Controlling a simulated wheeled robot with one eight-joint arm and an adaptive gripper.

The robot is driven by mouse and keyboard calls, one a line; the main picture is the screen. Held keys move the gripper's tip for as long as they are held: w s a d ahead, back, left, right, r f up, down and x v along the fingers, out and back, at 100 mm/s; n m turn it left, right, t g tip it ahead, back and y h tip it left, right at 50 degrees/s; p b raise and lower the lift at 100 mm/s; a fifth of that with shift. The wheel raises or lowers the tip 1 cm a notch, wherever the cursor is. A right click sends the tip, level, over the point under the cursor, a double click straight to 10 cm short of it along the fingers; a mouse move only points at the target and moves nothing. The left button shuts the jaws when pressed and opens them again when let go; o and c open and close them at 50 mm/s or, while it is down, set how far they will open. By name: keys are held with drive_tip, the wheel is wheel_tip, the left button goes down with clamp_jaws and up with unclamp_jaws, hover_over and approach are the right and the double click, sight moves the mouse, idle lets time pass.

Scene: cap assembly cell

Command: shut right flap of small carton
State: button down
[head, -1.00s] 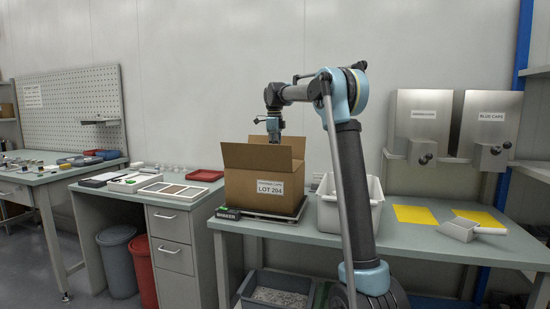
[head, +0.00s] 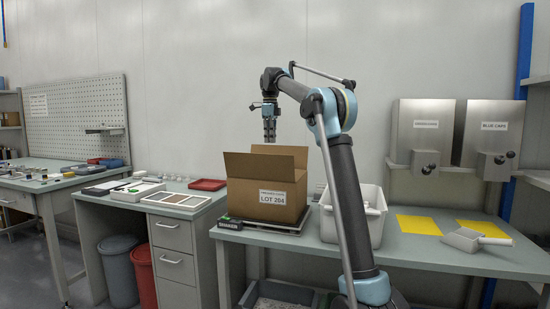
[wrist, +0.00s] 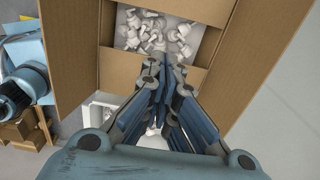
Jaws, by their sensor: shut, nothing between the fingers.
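The small carton (head: 243,196) is brown, with a white label reading LOT 204, and stands on a low platform on the bench. Its top is open; two large flaps stand raised. In the wrist view the left flap (wrist: 66,45) and the right flap (wrist: 268,45) spread out on either side of the opening. White fittings (wrist: 155,32) lie inside. My gripper (head: 269,141) is shut and empty, pointing down above the carton, apart from the flaps in the head view. In the wrist view its fingers (wrist: 166,68) hide part of the opening.
A white bin (head: 369,222) stands right of the carton, close to my arm. Yellow sheets (head: 418,225) and a scoop (head: 466,239) lie farther right. Left of the carton, a side bench holds a sectioned tray (head: 177,197) and a red tray (head: 207,184).

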drive_tip(key=s+d, duration=0.2)
drive_tip(key=d, duration=0.4)
drive_tip(key=shift+y, duration=0.3)
wheel_tip(320, 180, down, 13)
drive_tip(key=shift+w+a+f, duration=0.15)
drive_tip(key=shift+f, duration=0.05)
drive_tip(key=shift+a+f, duration=0.1)
drive_tip(key=shift+f, duration=0.55)
drive_tip(key=shift+s, duration=0.2)
drive_tip(key=shift+w+a+r, duration=0.1)
drive_tip(key=shift+w+r, duration=0.05)
